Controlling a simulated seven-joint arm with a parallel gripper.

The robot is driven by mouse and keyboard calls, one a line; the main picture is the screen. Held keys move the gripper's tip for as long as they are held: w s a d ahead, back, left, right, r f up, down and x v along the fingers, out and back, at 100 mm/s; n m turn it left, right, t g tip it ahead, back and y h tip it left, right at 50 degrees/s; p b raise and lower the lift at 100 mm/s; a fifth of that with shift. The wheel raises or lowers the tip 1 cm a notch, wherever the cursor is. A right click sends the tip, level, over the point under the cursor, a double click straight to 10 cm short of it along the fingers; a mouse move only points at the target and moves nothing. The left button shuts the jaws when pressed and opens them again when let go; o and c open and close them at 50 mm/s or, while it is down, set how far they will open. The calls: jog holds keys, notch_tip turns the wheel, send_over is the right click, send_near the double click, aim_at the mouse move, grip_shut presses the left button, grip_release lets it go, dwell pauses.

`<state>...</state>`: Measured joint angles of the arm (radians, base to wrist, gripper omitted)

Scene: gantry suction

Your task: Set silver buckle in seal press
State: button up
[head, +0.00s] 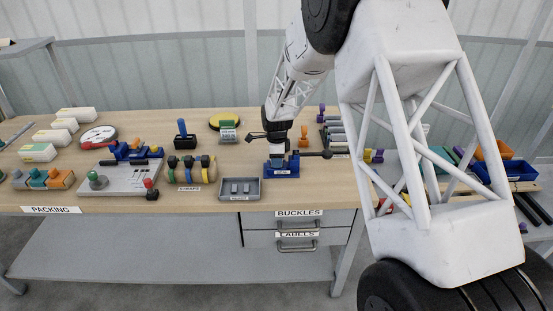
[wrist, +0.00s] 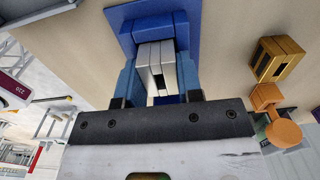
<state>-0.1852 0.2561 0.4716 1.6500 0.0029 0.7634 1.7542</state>
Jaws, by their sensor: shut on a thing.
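The silver buckle (wrist: 156,68) is between the fingers of my gripper (wrist: 158,82) in the wrist view, and the gripper is shut on it. The buckle is at the near side of a blue block on a blue base, which I take for the seal press (wrist: 150,14). In the head view my gripper (head: 279,146) is right above the blue press (head: 282,169), which has a label on its front. The fingers and arm hide the buckle there. I cannot tell whether the buckle touches the press.
An orange piece (wrist: 276,112) and a gold block (wrist: 274,58) are close on the right in the wrist view.

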jog(key=shift+f, duration=0.1)
jog(key=o, duration=1)
jog(key=shift+r, duration=3.85)
